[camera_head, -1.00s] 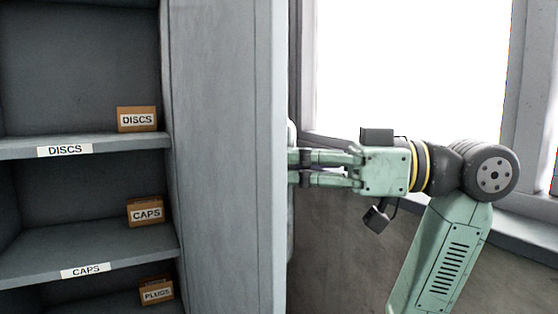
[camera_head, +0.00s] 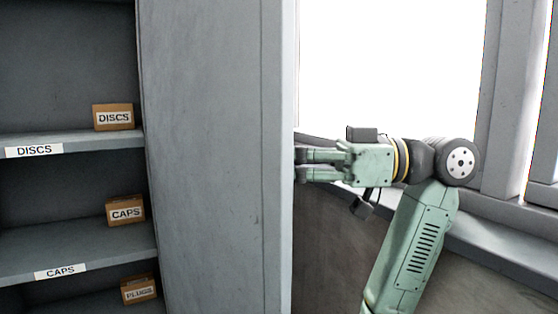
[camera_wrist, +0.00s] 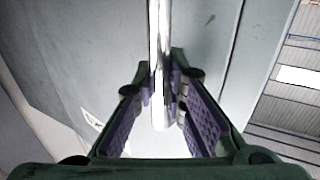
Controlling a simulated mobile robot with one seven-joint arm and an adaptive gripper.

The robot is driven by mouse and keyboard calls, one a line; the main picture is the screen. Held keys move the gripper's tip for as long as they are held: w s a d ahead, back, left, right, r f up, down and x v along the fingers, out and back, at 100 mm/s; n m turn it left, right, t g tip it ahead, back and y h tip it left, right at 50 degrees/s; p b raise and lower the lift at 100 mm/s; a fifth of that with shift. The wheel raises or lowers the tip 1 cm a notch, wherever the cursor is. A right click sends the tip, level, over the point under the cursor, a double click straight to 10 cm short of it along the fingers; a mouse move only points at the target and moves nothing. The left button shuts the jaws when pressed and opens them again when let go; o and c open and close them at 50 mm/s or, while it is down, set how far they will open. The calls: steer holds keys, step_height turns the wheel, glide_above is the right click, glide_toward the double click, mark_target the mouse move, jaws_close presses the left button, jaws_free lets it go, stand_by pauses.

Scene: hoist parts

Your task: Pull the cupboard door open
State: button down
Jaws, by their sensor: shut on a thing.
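The cupboard door (camera_head: 215,160) stands swung open, its grey inner face showing to the right of the shelves in the head view. My gripper (camera_head: 302,164) is at the door's far edge, reaching in from the right, its fingertips partly hidden by that edge. In the wrist view the shiny bar handle (camera_wrist: 160,50) runs between the purple-padded fingers, against the grey outer face of the door (camera_wrist: 90,50). My gripper is shut on this handle. The handle is hidden in the head view.
The open cupboard shows shelves (camera_head: 80,145) labelled DISCS and CAPS. Small boxes of discs (camera_head: 113,117), caps (camera_head: 125,212) and plugs (camera_head: 138,290) stand in it. A bright window (camera_head: 390,65) with a grey sill (camera_head: 500,240) lies behind my arm on the right.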

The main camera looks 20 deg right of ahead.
steer(key=shift+s+f, duration=0.1)
steer(key=shift+s, duration=0.05)
steer(key=c, duration=1.8)
jaws_free()
steer(key=shift+d, duration=0.15)
steer(key=shift+o, duration=1)
steer(key=shift+r, duration=0.2)
